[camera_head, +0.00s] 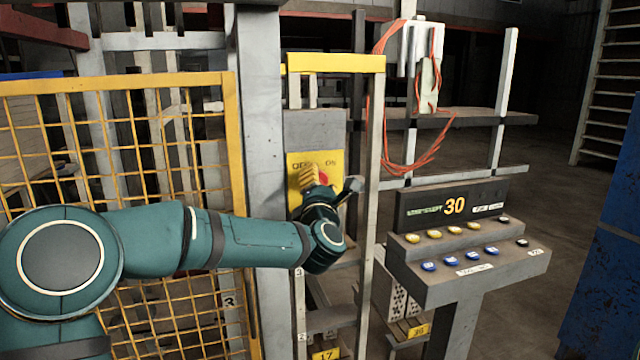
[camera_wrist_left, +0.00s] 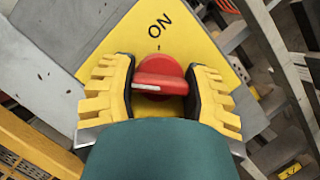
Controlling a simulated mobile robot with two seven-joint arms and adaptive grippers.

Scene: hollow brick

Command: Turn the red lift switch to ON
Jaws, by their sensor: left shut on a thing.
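The red lift switch (camera_head: 324,179) is a round knob on a yellow plate (camera_head: 334,157) on the grey post. The plate has lettering at upper left and upper right. My left gripper (camera_head: 314,178) is at the switch and covers part of it. In the left wrist view, the red switch (camera_wrist_left: 160,76) sits between the two yellow fingers of my left gripper (camera_wrist_left: 161,85), which is shut on it. Its raised handle lies crosswise between the fingers, with a white mark at its left end. The word ON and a short tick show above it. My right gripper is not in view.
A yellow mesh fence (camera_head: 238,130) stands left of the switch post, behind my left arm. A control console (camera_head: 470,262) with yellow and blue buttons and a display reading 30 stands to the right. Orange cables (camera_head: 400,168) hang behind. A blue cabinet (camera_head: 605,270) is at far right.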

